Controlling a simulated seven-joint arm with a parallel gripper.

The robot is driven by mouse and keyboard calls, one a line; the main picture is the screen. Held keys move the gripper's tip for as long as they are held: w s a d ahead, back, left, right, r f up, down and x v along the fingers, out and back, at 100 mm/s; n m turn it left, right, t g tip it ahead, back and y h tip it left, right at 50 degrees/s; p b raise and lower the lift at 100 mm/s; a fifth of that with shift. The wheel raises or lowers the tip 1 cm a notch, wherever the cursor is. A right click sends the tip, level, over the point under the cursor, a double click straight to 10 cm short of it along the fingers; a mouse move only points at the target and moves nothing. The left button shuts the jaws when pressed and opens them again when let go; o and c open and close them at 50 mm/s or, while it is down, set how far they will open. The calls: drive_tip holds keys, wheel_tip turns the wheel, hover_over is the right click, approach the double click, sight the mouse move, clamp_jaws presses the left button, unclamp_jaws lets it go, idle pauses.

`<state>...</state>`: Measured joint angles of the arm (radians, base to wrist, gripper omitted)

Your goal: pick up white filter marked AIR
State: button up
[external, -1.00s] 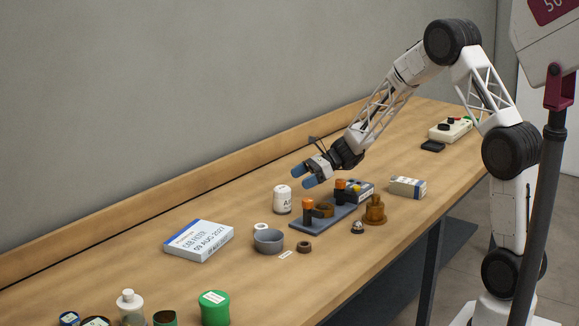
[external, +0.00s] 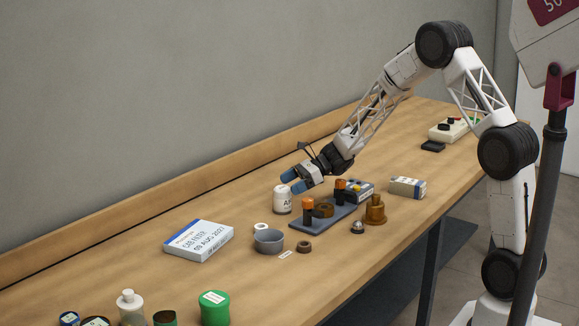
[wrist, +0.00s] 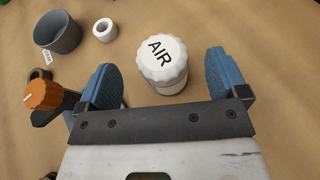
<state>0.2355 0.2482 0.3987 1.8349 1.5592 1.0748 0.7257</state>
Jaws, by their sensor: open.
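The white filter marked AIR (external: 282,201) stands upright on the bench in the external view. In the wrist view the filter (wrist: 163,62) shows its ribbed white cap with black AIR lettering, ahead of and between the two blue fingertips. My gripper (external: 292,182) is open, close above and beside the filter on its right side. In the wrist view my gripper (wrist: 160,72) has its fingers spread wide with a gap on both sides of the filter. I see no contact.
A grey fixture plate (external: 325,222) with orange-topped posts (wrist: 43,94) stands close by. A grey cup (external: 268,241) and small white ring (wrist: 105,30) lie in front. A cab filter box (external: 199,240) lies to the left; bench between it and the filter is clear.

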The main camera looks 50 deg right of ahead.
sight(282, 187)
drive_tip(key=shift+x, duration=1.85)
drive_tip(key=c, duration=1.2)
drive_tip(key=shift+r, duration=0.15)
drive_tip(key=shift+r, duration=4.9)
